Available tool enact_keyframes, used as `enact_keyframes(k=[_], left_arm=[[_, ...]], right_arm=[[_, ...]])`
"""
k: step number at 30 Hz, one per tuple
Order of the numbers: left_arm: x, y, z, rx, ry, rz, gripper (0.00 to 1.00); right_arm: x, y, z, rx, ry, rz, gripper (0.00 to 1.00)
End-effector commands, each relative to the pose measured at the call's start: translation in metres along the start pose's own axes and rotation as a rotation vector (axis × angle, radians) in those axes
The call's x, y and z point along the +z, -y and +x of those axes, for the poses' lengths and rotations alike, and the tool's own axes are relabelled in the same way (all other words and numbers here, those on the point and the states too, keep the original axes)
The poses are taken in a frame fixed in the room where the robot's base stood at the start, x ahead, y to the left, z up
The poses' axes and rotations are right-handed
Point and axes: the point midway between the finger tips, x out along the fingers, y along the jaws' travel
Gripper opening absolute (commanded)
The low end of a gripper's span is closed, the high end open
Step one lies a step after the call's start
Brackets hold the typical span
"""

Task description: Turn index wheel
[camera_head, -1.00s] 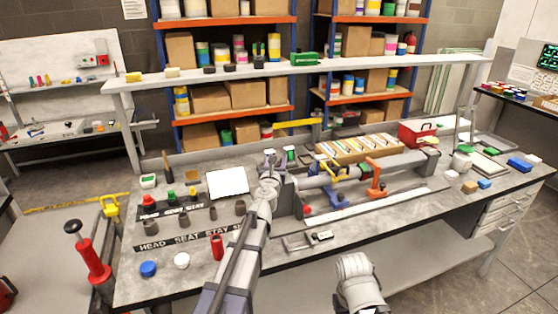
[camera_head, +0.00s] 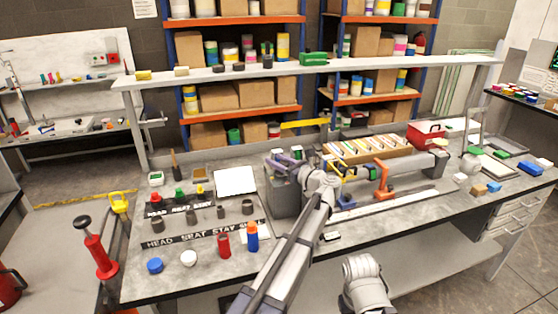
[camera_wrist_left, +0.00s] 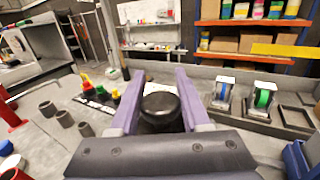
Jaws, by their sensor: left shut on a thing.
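A round black knob with a shiny rim, which looks like the index wheel (camera_wrist_left: 160,103), stands between my left fingers in the left wrist view. My left gripper (camera_wrist_left: 155,82) is shut on it, with one purple finger on each side. In the head view the left gripper (camera_head: 283,157) is at the top of the grey block (camera_head: 286,198) at the left end of the bench fixture. The wheel is hard to make out there. My right forearm shows at the bottom of the head view; its gripper is out of view.
The white panel (camera_head: 235,181) and labelled strips with small parts lie left of the fixture. A red cylinder (camera_head: 224,245) and a blue-and-orange bottle (camera_head: 252,238) stand near the front edge. A file tray (camera_head: 370,147) and orange clamp (camera_head: 382,178) are to the right.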

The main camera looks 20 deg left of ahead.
Motion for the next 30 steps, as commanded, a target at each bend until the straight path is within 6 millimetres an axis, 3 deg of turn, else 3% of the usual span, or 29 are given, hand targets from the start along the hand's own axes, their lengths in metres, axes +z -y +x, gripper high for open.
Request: enact_keyframes(k=[15, 30], left_arm=[[0.000, -0.009, -0.001, 0.448, -0.001, 0.000, 0.00], [0.000, -0.018, -0.005, 0.645, 0.000, 0.000, 0.00]], right_arm=[[0.000, 0.000, 0.000, 0.000, 0.000, 0.000, 0.50], [0.000, 0.000, 0.000, 0.000, 0.000, 0.000, 0.50]])
